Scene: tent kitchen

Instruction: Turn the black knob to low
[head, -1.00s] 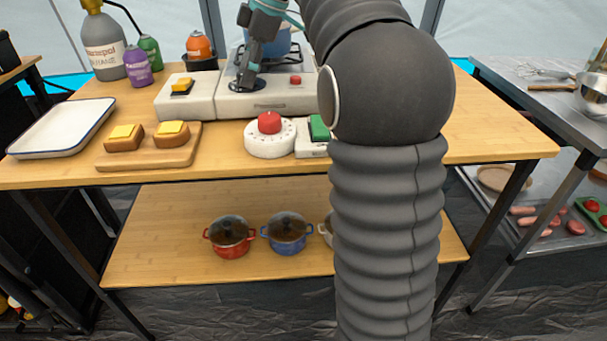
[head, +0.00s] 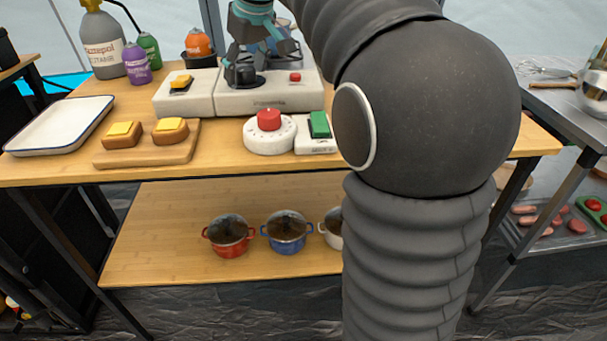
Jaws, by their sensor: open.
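The black knob (head: 246,82) sits on the sloping front of the white stove (head: 290,103), in the head view's upper middle. Its pointer and any setting marks are too small to read. My gripper (head: 243,70) is open and points down at the knob. Its dark fingers overlap the knob's upper part in the picture, so I cannot tell whether they touch it. A small red button (head: 295,77) is on the stove to the right of the knob.
A white unit with a yellow switch (head: 181,82) adjoins the stove on the left. In front are a red-buttoned round white device (head: 269,136), a green-switched box (head: 319,126) and a bread board (head: 145,156). Gas bottles (head: 104,45) stand at the back left.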

